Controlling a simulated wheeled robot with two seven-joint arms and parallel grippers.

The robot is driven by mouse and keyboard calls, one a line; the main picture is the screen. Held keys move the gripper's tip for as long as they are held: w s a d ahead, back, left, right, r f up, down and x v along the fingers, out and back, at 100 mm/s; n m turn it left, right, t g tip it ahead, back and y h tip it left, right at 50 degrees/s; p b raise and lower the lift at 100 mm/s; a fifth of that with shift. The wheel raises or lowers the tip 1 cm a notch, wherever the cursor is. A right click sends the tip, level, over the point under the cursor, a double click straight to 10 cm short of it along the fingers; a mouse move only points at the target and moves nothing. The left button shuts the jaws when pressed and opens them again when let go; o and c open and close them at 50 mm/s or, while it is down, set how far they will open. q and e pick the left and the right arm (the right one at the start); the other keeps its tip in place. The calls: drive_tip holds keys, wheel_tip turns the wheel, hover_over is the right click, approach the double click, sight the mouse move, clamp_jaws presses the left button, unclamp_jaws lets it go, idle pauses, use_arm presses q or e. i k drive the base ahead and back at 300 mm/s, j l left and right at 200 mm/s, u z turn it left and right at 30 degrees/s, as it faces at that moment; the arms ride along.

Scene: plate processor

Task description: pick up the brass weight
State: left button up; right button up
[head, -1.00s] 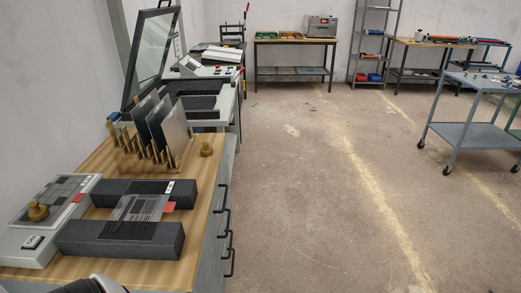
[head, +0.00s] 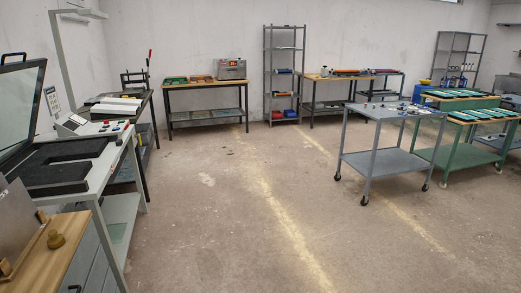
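A small brass weight (head: 57,240) with a knob on top stands upright on the wooden top of the drawer bench (head: 66,270), at the lower left of the head view. It is near the bench's right edge, beside a wooden rack (head: 30,243) that holds upright metal plates (head: 14,217). The rest of this bench is cut off by the picture's edge. Neither of my grippers is in view.
A pale machine table (head: 110,165) with a raised glass lid (head: 20,100) stands just beyond the bench. A grey cart (head: 385,162) stands at the right. A workbench (head: 200,85) and a shelf rack (head: 284,75) line the back wall. The middle floor is clear.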

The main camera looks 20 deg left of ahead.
sight(55, 241)
drive_tip(key=i+u, duration=0.6)
drive_tip(key=u, duration=0.2)
drive_tip(key=i+u, duration=0.4)
drive_tip(key=i+l+u, duration=0.15)
drive_tip(key=u, duration=0.25)
drive_tip(key=l, duration=0.05)
